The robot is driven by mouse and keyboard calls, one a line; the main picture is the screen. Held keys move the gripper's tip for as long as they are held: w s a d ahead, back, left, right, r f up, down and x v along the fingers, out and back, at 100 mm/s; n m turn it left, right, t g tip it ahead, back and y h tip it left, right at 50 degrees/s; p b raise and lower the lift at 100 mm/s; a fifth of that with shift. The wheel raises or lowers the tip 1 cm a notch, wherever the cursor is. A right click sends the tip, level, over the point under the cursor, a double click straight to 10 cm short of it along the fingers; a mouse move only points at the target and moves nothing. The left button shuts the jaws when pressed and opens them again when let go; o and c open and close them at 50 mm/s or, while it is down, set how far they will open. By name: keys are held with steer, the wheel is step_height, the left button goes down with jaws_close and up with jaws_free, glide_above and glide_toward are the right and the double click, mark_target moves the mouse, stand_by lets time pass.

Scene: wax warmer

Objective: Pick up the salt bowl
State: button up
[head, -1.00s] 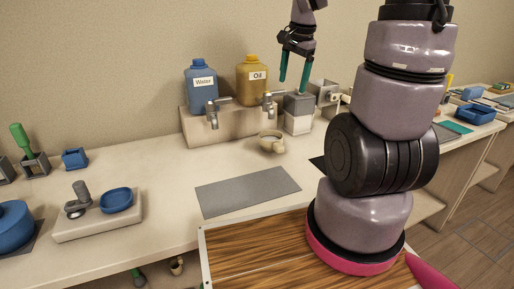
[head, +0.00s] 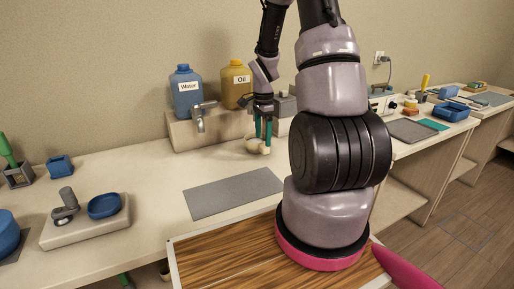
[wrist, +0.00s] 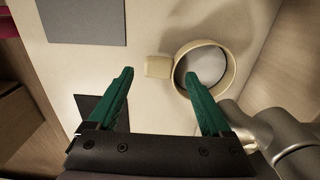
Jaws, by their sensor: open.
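The salt bowl is a cream bowl (head: 252,147) with a side handle, standing on the counter below the dispensers in the head view and partly hidden by my gripper. In the wrist view the bowl (wrist: 233,68) is upper right of centre, with pale grey-white contents and its stubby handle toward the left. My gripper (head: 262,132) points down at the bowl, its green fingers apart and empty. In the wrist view my gripper (wrist: 158,75) has the handle in the gap between its fingertips, and the right finger overlaps the bowl's opening. I cannot tell whether it touches.
A blue water jug (head: 186,95) and a yellow oil jug (head: 236,88) stand on a raised block with metal taps; one tap (wrist: 285,140) is close to my right finger. A grey mat (head: 233,193) lies in front on clear counter.

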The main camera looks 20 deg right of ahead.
mark_target(264, 145)
steer(key=f, duration=0.5)
steer(key=shift+w+d+f, duration=0.15)
steer(key=shift+d, duration=0.1)
jaws_close()
